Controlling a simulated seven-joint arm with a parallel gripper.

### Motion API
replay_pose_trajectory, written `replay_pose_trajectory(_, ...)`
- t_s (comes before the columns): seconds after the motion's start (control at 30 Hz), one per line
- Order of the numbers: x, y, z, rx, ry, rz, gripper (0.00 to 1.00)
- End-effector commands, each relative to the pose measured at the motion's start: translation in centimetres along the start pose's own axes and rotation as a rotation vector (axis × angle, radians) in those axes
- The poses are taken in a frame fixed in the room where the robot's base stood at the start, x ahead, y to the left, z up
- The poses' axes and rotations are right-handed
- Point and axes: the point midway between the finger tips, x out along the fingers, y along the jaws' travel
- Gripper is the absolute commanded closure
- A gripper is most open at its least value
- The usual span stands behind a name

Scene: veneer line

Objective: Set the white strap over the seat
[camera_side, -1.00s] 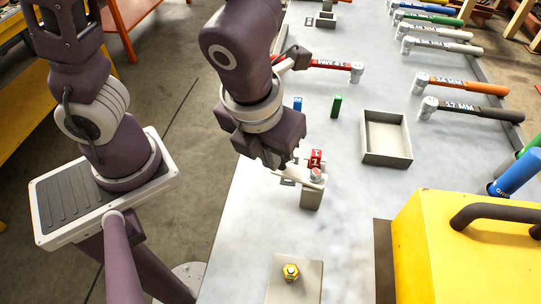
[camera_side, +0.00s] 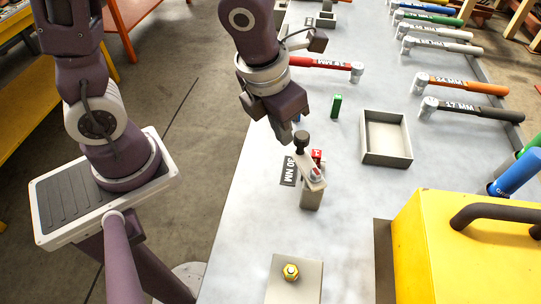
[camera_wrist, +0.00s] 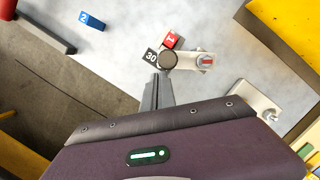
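The pale strap (camera_side: 311,172) lies across the top of a short grey post (camera_side: 311,199) in the side view, with a dark knob (camera_side: 302,140) at its far end and a silver-and-red pin at its near end. It also shows in the wrist view (camera_wrist: 186,62), pointing right from the knob (camera_wrist: 168,60). I cannot tell which part is the seat. My gripper (camera_side: 284,137) is just left of the knob in the side view. In the wrist view its fingers (camera_wrist: 157,78) are together, with nothing visible between them, tips close to the knob. Contact is unclear.
A red numbered block (camera_side: 317,156) stands beside the strap, and a "30 NM" label (camera_side: 288,171) lies left of it. A plate (camera_side: 309,282) with a yellow nut is nearer. An empty tray (camera_side: 386,138) and a yellow box (camera_side: 470,250) are to the right.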

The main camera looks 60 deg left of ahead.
Motion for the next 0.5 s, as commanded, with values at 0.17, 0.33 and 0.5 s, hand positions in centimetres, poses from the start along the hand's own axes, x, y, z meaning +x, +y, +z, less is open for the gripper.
replay_pose_trajectory(0.17,0.3,0.1,1.3,-0.002,0.001,-0.001,1.00)
replay_pose_trajectory(0.33,0.6,0.1,2.4,-0.001,0.000,0.000,1.00)
replay_pose_trajectory(0.5,0.8,-0.1,3.3,0.000,0.000,0.000,1.00)
